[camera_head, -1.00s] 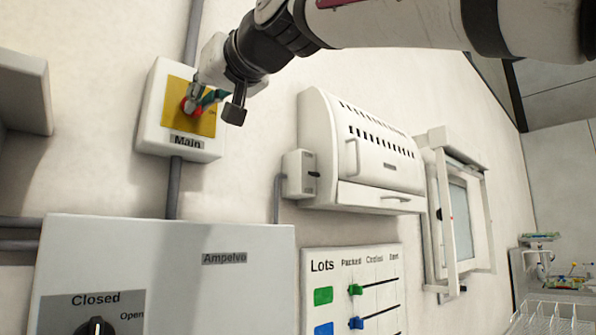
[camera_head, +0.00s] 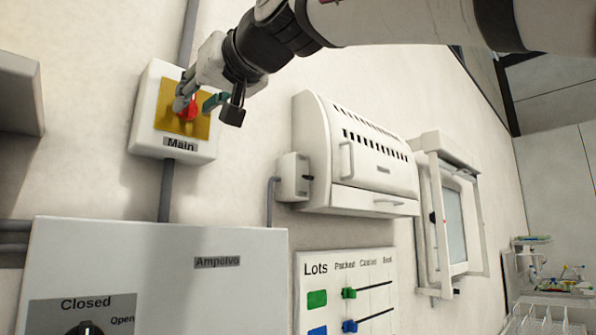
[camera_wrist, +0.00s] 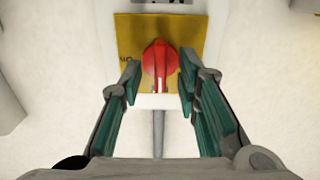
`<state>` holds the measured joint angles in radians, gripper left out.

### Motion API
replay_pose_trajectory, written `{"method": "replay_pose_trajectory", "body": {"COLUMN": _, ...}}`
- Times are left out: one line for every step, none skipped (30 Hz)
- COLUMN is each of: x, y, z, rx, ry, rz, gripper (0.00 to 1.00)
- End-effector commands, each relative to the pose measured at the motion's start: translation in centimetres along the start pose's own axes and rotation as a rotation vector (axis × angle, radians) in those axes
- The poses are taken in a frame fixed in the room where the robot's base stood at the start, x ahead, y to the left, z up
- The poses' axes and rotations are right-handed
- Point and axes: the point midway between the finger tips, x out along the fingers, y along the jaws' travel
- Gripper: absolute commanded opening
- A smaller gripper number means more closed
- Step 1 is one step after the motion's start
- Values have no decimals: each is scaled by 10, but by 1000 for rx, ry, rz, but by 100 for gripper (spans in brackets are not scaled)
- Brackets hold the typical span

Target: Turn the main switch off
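The main switch is a white wall box (camera_head: 145,137) labelled "Main", with a yellow plate (camera_head: 165,121) and a red rotary knob (camera_head: 188,108). My gripper (camera_head: 198,104) is at the box in the head view, partly covering the plate. In the wrist view my gripper (camera_wrist: 158,82) is open, with one green-padded finger on each side of the red knob (camera_wrist: 158,60). Small gaps show between the fingers and the knob. The knob's white mark points toward the bottom of the wrist view. Letters, partly readable as "ON", show on the yellow plate left of the knob.
Below is a grey-white "Ampelvo" cabinet (camera_head: 150,270) with a dial marked "Closed" and "Open". A white vented wall unit (camera_head: 370,165) and a "Lots" board (camera_head: 320,275) are to the right. A wall shelf (camera_head: 18,95) juts out at the left.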

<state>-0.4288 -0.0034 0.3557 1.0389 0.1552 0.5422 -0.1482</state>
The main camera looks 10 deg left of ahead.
Motion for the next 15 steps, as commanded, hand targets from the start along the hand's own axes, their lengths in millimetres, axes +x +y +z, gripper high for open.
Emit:
{"method": "replay_pose_trajectory", "body": {"x": -8, "y": 0, "z": -1, "rx": -1, "ry": 2, "rz": 2, "gripper": 30}}
{"method": "replay_pose_trajectory", "body": {"x": -12, "y": 0, "z": -1, "rx": -2, "ry": 2, "rz": 3, "gripper": 30}}
{"method": "replay_pose_trajectory", "body": {"x": -19, "y": 0, "z": -1, "rx": -1, "ry": 3, "rz": 4, "gripper": 30}}
{"method": "replay_pose_trajectory", "body": {"x": -24, "y": 0, "z": -1, "rx": -1, "ry": 3, "rz": 4, "gripper": 30}}
{"method": "replay_pose_trajectory", "body": {"x": -31, "y": -1, "z": -1, "rx": -1, "ry": 3, "rz": 3, "gripper": 30}}
{"method": "replay_pose_trajectory", "body": {"x": -38, "y": 0, "z": -1, "rx": -2, "ry": 2, "rz": 3, "gripper": 30}}
{"method": "replay_pose_trajectory", "body": {"x": -44, "y": -1, "z": -1, "rx": -1, "ry": 2, "rz": 3, "gripper": 30}}
{"method": "replay_pose_trajectory", "body": {"x": -50, "y": 0, "z": -1, "rx": -1, "ry": 2, "rz": 3, "gripper": 30}}
{"method": "replay_pose_trajectory", "body": {"x": -58, "y": -1, "z": -1, "rx": 0, "ry": 3, "rz": 2, "gripper": 30}}
{"method": "replay_pose_trajectory", "body": {"x": -64, "y": -1, "z": -1, "rx": -2, "ry": 3, "rz": 2, "gripper": 30}}
{"method": "replay_pose_trajectory", "body": {"x": -70, "y": -1, "z": -1, "rx": -1, "ry": 3, "rz": 2, "gripper": 30}}
{"method": "replay_pose_trajectory", "body": {"x": -76, "y": -1, "z": 0, "rx": -1, "ry": 2, "rz": 2, "gripper": 30}}
{"method": "replay_pose_trajectory", "body": {"x": -82, "y": -1, "z": -1, "rx": 0, "ry": 3, "rz": 1, "gripper": 30}}
{"method": "replay_pose_trajectory", "body": {"x": -86, "y": 0, "z": 0, "rx": 0, "ry": 1, "rz": 1, "gripper": 30}}
{"method": "replay_pose_trajectory", "body": {"x": -91, "y": -1, "z": 0, "rx": -1, "ry": 1, "rz": 0, "gripper": 30}}
